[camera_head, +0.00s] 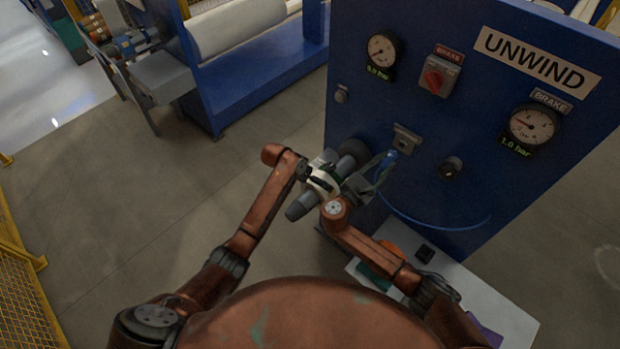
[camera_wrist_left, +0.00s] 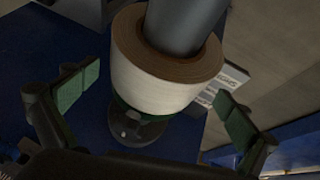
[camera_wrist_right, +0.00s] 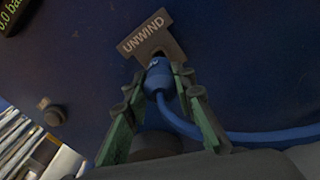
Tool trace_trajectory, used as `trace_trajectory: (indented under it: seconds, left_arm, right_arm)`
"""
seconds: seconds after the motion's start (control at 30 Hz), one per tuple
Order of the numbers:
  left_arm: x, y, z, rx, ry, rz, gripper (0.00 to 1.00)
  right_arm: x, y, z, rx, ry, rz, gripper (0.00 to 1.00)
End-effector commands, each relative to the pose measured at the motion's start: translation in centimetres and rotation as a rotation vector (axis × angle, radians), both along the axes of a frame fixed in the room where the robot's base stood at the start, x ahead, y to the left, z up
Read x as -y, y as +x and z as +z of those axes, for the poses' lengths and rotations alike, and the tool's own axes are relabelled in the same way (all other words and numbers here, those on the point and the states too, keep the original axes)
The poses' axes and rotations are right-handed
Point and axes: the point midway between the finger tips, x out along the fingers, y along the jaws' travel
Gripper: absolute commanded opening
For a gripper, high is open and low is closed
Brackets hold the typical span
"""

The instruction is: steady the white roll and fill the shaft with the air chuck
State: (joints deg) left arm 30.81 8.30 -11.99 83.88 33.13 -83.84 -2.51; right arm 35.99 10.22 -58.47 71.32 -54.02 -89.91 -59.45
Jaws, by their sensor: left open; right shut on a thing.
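The white roll (camera_wrist_left: 150,85) sits around the grey shaft (camera_wrist_left: 185,25), which sticks out from the blue unwind cabinet. In the head view the roll (camera_head: 323,183) is partly hidden by my grippers. My left gripper (camera_wrist_left: 155,110) is open, with one green-padded finger on each side of the roll and visible gaps between them. My right gripper (camera_wrist_right: 158,90) is shut on the blue air chuck (camera_wrist_right: 158,76), just in front of the cabinet panel and the holder under its UNWIND label. The chuck also shows in the head view (camera_head: 389,160). The shaft's valve is not discernible.
The blue cabinet (camera_head: 450,110) carries gauges, a red brake switch (camera_head: 433,82) and knobs. A blue hose (camera_head: 440,228) loops from the chuck along its front. A pale table (camera_head: 490,300) with small items stands at lower right. Open floor lies left.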

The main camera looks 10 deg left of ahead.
Motion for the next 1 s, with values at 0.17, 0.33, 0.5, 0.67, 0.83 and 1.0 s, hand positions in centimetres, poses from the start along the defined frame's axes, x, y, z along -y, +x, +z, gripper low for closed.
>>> trace_trajectory:
  seconds: [0.17,0.33,0.5,0.67,0.83,1.0]
  left_arm:
    - [0.43,0.33,-0.92,0.0,0.001,0.0,1.0]
    - [0.48,0.38,-1.07,0.0,0.001,0.0,1.0]
    - [0.49,0.36,-1.06,0.0,0.001,0.0,0.97]
    - [0.48,0.35,-1.05,0.0,0.001,0.0,0.86]
    - [0.52,0.34,-1.06,0.0,0.0,0.0,0.74]
    - [0.56,0.33,-1.07,0.0,-0.001,0.0,0.62]
  right_arm:
    - [-0.02,0.01,0.06,0.001,0.0,0.0,0.0]
    - [-0.01,0.0,0.06,0.001,0.0,0.0,0.0]
    - [0.0,0.01,0.06,0.001,0.0,0.0,0.0]
    - [0.0,0.01,0.06,0.001,0.0,0.0,0.0]
    - [0.01,0.01,0.05,0.001,0.0,0.0,0.0]
    - [0.01,0.0,0.05,0.001,0.0,0.0,0.0]
